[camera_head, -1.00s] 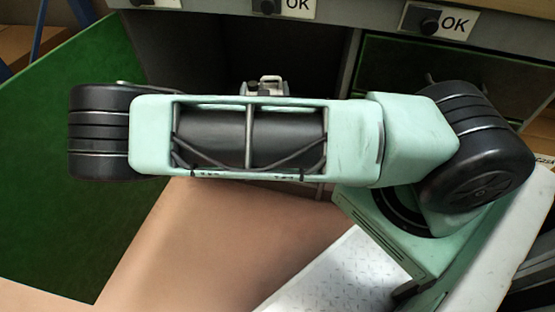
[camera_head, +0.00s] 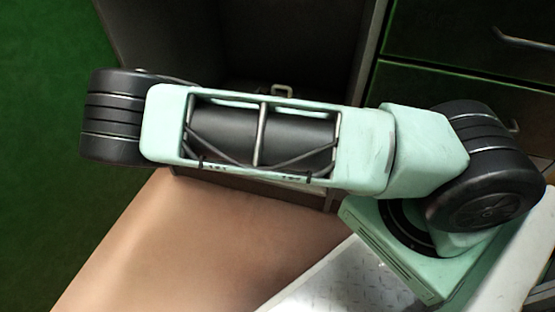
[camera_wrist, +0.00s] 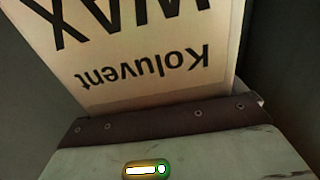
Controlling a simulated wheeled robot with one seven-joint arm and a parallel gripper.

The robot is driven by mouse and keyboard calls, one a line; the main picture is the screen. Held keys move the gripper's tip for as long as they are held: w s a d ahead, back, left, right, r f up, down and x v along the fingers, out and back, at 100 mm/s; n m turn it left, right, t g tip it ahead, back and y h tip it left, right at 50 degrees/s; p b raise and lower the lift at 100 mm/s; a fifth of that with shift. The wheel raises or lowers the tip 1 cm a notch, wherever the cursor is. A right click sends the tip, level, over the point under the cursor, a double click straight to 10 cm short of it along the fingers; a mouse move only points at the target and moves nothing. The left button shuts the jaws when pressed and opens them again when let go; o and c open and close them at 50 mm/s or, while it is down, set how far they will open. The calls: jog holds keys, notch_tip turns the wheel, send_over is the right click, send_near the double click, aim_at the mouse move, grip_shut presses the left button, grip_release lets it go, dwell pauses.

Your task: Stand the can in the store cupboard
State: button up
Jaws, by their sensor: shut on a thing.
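The can is a flat-sided pale tin with black lettering, "Koluvent" and "WAX", upside down in the wrist view (camera_wrist: 150,75). My gripper (camera_wrist: 165,130) is shut on it; its fingertips are not clearly seen. In the head view a small pale metal loop (camera_head: 282,90), apparently the can's handle, shows just above my arm; the rest of the can and the gripper are hidden behind the arm. The store cupboard (camera_head: 368,50) stands open, with a dark interior behind the arm. I cannot tell whether the can touches the cupboard floor.
A green open door (camera_head: 45,140) is at the left of the cupboard. Green drawers (camera_head: 450,95) with metal handles are on the right. Tan floor (camera_head: 190,240) is clear below the arm. Dark walls flank the can closely in the wrist view.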

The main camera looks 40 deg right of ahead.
notch_tip(320, 180, down, 10)
jog(key=b, duration=0.6)
jog(key=shift+w+d+f+b, duration=0.1)
jog(key=shift+w+d+b, duration=0.05)
jog(key=shift+b, duration=0.2)
jog(key=shift+f, duration=0.1)
jog(key=o, duration=1.7)
jog(key=shift+f, duration=0.15)
